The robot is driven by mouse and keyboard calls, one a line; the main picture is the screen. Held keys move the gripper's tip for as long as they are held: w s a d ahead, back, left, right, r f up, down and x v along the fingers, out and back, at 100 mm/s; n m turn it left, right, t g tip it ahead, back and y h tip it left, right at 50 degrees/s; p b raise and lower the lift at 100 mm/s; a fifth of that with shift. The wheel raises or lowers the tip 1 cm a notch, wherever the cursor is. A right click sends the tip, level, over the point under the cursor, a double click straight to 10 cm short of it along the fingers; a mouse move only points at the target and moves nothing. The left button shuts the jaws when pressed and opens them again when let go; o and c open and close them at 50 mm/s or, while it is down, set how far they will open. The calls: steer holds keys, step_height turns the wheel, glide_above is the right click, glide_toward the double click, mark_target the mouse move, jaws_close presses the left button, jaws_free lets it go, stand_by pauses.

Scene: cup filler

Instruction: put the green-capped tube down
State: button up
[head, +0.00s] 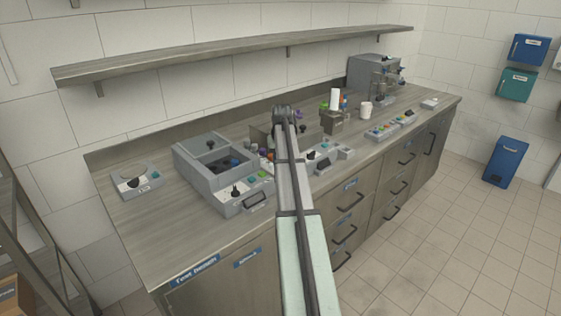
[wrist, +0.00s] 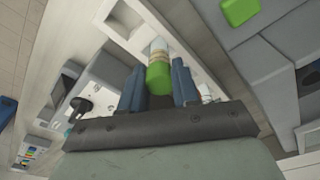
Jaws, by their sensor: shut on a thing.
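The green-capped tube (wrist: 158,75) shows in the wrist view between the two blue fingers of my gripper (wrist: 159,66), which is shut on it. Its green cap is toward the gripper and its pale body points away, over a light grey unit with dark recessed openings (wrist: 125,18). I cannot tell whether the tube's far end touches that unit. In the head view my arm hides the gripper and the tube.
The worktop (head: 150,225) holds a grey box-like unit with an open top (head: 205,160), a small panel (head: 137,180), a white cup (head: 366,109) and a button panel (head: 385,130). A wall shelf (head: 230,52) runs above. A green block (wrist: 240,10) shows in the wrist view.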

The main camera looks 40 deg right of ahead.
steer(key=o, duration=1)
steer(key=shift+f, duration=0.1)
steer(key=shift+o, duration=0.2)
step_height(320, 180, up, 12)
steer(key=s, duration=0.1)
steer(key=shift+s+a, duration=0.15)
steer(key=shift+a, duration=0.25)
